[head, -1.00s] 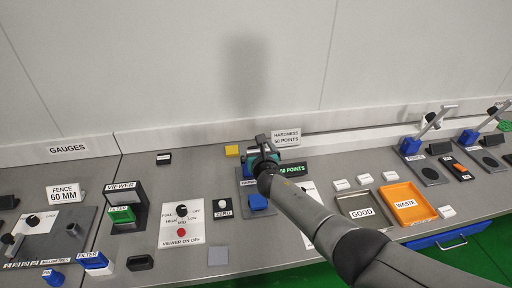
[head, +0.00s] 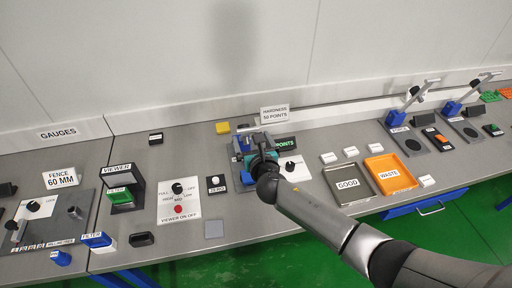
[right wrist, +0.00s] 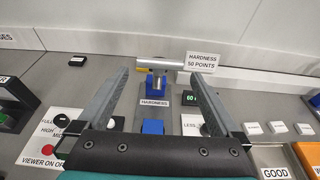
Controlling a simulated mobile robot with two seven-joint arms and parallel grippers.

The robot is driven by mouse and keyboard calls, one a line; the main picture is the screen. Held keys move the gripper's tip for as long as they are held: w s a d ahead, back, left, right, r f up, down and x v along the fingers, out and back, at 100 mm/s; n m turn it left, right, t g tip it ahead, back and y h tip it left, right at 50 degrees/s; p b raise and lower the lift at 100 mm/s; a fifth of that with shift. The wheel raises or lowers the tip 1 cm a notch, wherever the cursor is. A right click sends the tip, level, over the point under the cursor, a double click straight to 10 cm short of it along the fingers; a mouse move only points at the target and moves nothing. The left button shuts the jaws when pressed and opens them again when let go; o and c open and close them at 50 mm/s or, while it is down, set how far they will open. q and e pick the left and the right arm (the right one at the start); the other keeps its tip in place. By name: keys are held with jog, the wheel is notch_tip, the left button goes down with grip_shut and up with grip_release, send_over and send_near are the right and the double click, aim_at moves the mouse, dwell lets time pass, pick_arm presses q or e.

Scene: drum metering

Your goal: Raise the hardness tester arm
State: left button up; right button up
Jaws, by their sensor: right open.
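The hardness tester stands at the back of the bench below the sign "HARDNESS 50 POINTS" (head: 274,114). In the right wrist view its arm (right wrist: 160,65) is a grey bar lying crosswise on a blue post (right wrist: 157,84), above the "HARDNESS" label (right wrist: 154,102). A blue block (right wrist: 152,127) sits in front of the label. My right gripper (right wrist: 158,76) is open and empty, its two fingers apart on either side of the tester, pointing towards it. In the head view my right gripper (head: 256,146) hides most of the tester. My left gripper is not in view.
A green-lit points display (head: 286,143) stands just right of the tester. Farther right are the "GOOD" tray (head: 331,187) and the orange "WASTE" tray (head: 372,162). The viewer panel (head: 163,212) and the "ZERO" button box (head: 216,191) are to the left. A yellow block (head: 222,128) lies behind.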

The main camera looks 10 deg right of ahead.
jog(key=shift+v, duration=2.6)
